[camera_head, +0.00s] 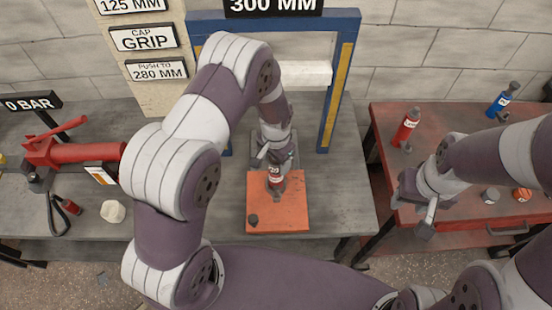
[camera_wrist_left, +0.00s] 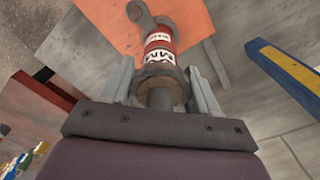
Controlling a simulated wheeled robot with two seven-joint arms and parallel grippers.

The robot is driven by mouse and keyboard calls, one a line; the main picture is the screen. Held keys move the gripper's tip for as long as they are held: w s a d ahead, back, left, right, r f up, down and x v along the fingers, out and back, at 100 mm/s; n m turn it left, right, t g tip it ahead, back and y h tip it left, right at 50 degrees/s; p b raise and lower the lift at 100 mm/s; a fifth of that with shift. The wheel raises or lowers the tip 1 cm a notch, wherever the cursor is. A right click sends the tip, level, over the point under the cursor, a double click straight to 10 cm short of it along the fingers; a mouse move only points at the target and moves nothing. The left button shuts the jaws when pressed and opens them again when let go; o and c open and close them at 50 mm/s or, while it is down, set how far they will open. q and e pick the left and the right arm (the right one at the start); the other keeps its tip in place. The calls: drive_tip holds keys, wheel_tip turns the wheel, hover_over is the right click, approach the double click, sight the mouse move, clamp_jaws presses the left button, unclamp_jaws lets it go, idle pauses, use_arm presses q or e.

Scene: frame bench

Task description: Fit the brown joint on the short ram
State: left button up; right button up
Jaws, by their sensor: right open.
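The short ram (camera_head: 276,180) is red with a white label and stands over the orange plate. My left gripper (camera_head: 273,155) is above it, its fingers at the ram's upper end. In the left wrist view the ram's labelled red body (camera_wrist_left: 159,48) shows beyond the fingers, and its grey-brown end is close between the two fingers (camera_wrist_left: 160,85), with little gap. My right gripper (camera_head: 417,205) is open at the left edge of the red bench. No piece is clearly a brown joint; a small grey-brown round piece (camera_head: 490,195) lies on that bench.
The orange plate (camera_head: 290,215) lies on the grey bench (camera_head: 345,205) before a blue frame (camera_head: 337,95). A red hand pump (camera_head: 75,152) is at left. On the red bench (camera_head: 380,112) stand a red cylinder (camera_head: 406,128), a blue one (camera_head: 499,104) and an orange round piece (camera_head: 522,194).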

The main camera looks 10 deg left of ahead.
use_arm(q)
drive_tip(key=o, duration=0.3)
wheel_tip(320, 180, up, 12)
drive_tip(key=shift+s+r+b, duration=0.1)
drive_tip(key=shift+r+b, duration=0.05)
drive_tip(key=shift+b, duration=1.1)
drive_tip(key=shift+r, duration=0.3)
drive_tip(key=s+a+r+n, duration=0.1)
drive_tip(key=s+a+n, duration=0.1)
drive_tip(key=s, duration=0.2)
drive_tip(key=s+a+r+n+t, duration=0.1)
drive_tip(key=s+a, duration=0.1)
drive_tip(key=s, duration=0.3)
drive_tip(key=s+a+r+n, duration=0.1)
drive_tip(key=s+n, duration=0.1)
drive_tip(key=s, duration=0.2)
drive_tip(key=shift+s+a+r+n, duration=0.3)
drive_tip(key=shift+a, duration=0.1)
